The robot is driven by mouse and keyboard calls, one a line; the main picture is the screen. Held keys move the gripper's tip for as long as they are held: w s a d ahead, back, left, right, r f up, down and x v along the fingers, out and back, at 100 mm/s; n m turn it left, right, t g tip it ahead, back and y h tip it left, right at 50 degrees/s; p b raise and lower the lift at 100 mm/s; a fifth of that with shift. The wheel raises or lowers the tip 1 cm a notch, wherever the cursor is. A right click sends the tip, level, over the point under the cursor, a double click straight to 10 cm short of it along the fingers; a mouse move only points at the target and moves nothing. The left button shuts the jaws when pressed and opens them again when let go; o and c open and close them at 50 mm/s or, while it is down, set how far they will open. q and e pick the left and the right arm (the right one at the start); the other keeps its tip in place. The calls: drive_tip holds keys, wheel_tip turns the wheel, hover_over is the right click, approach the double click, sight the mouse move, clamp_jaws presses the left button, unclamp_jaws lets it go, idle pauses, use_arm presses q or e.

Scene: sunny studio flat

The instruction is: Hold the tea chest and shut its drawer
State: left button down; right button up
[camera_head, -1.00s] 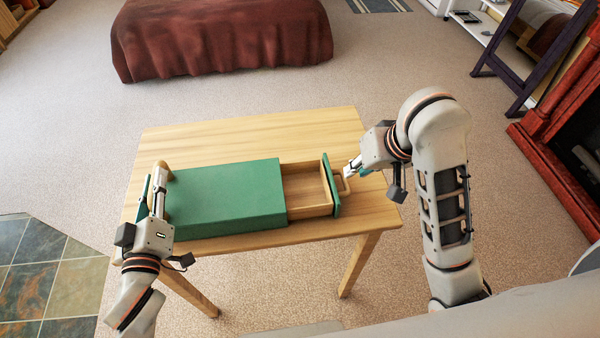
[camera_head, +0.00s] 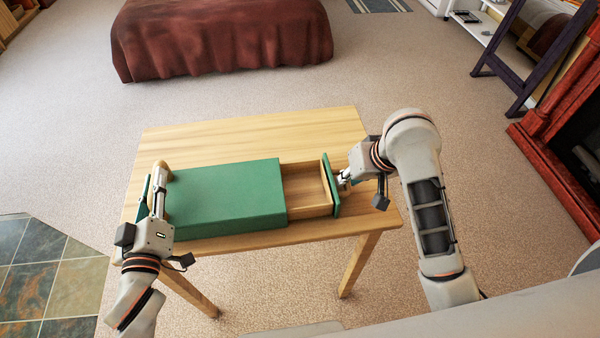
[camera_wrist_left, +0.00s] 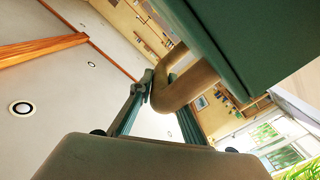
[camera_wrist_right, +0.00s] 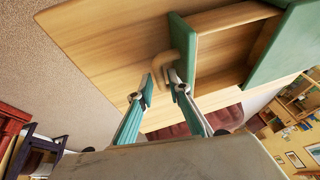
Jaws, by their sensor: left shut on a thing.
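The green tea chest (camera_head: 225,195) lies on the wooden table, its drawer (camera_head: 305,187) pulled partly out to the right. The drawer looks empty and has a green front (camera_head: 330,187). My left gripper (camera_head: 157,185) is shut on the wooden side handle at the chest's left end; this handle also shows in the left wrist view (camera_wrist_left: 190,85). My right gripper (camera_head: 345,178) is open at the drawer front. In the right wrist view its fingertips (camera_wrist_right: 161,78) are apart, at the wooden drawer handle (camera_wrist_right: 184,48); I cannot tell whether they touch it.
The table (camera_head: 250,135) has bare top behind the chest and a narrow strip in front. A bed with a dark red cover (camera_head: 220,40) stands beyond, across open carpet. A red fireplace surround (camera_head: 560,120) and a dark purple frame (camera_head: 530,60) are at the right.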

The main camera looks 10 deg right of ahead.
drive_tip(key=shift+f, duration=0.1)
drive_tip(key=shift+c, duration=0.4)
clamp_jaws()
hover_over(314, 188)
drive_tip(key=s, duration=0.2)
drive_tip(key=shift+s+d, duration=0.1)
drive_tip(key=shift+d, duration=0.25)
drive_tip(key=shift+o, duration=0.4)
unclamp_jaws()
drive_tip(key=shift+d, duration=0.1)
